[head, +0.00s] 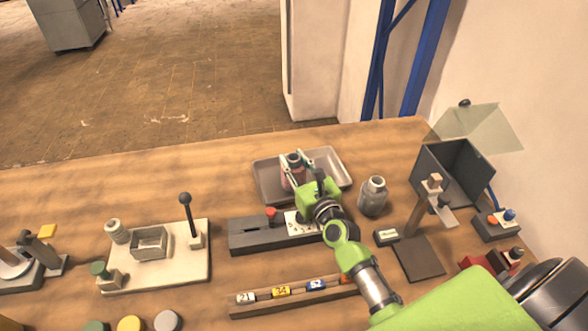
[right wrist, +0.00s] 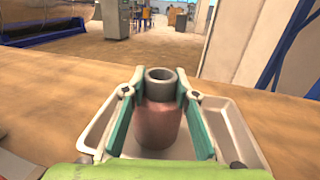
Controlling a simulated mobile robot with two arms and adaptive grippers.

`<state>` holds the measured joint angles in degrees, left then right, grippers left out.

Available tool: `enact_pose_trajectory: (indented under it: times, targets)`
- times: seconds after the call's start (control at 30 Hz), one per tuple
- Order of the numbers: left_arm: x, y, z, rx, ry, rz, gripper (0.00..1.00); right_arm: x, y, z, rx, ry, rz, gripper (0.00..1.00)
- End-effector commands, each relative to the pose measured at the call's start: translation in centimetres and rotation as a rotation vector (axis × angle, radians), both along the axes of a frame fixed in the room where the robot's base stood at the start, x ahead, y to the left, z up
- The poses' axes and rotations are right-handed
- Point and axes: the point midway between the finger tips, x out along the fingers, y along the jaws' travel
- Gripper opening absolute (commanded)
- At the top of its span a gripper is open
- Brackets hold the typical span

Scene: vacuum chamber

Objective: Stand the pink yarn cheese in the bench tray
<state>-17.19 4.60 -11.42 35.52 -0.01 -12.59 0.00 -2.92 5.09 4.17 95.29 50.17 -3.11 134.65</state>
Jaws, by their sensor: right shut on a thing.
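The pink yarn cheese (right wrist: 157,125) is a squat pink body with a grey tube at its top. In the head view the pink yarn cheese (head: 290,177) is partly hidden by my right gripper (head: 301,163). My right gripper (right wrist: 160,88) is shut on it, one teal finger on each side near the neck. It looks upright, within the outline of the grey bench tray (head: 266,175). The tray's pale rim (right wrist: 240,140) shows around it in the wrist view. I cannot tell whether its base touches the tray floor. My left gripper is out of view.
A grey bottle-shaped piece (head: 373,196) stands right of the tray. A dark base with a red knob (head: 271,213) is in front. A rack of numbered rolls (head: 290,293), a white plate with a lever (head: 197,240) and a dark open box (head: 455,170) stand around. Wood behind the tray is clear.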

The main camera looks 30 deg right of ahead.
Motion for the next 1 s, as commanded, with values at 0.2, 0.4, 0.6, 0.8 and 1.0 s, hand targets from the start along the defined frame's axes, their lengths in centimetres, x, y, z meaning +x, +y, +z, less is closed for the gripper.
enact_pose_trajectory:
  times: [0.2, 0.4, 0.6, 0.8, 1.0]
  targets:
    - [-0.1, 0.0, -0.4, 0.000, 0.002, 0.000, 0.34, 0.0, 0.0, -0.3, 0.001, -0.002, -0.001, 0.00]
    - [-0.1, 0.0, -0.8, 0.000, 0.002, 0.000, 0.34, 0.0, 0.0, -0.8, 0.001, -0.002, 0.000, 0.00]
    - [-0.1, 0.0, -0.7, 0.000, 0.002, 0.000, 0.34, 0.0, 0.0, -0.7, 0.001, 0.000, 0.000, 0.44]
    - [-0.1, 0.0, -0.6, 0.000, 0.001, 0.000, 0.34, 0.0, 0.0, -0.7, 0.001, 0.000, 0.000, 0.44]
    - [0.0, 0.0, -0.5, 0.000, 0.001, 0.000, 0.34, -1.0, 0.1, -0.6, 0.002, 0.002, 0.000, 0.44]
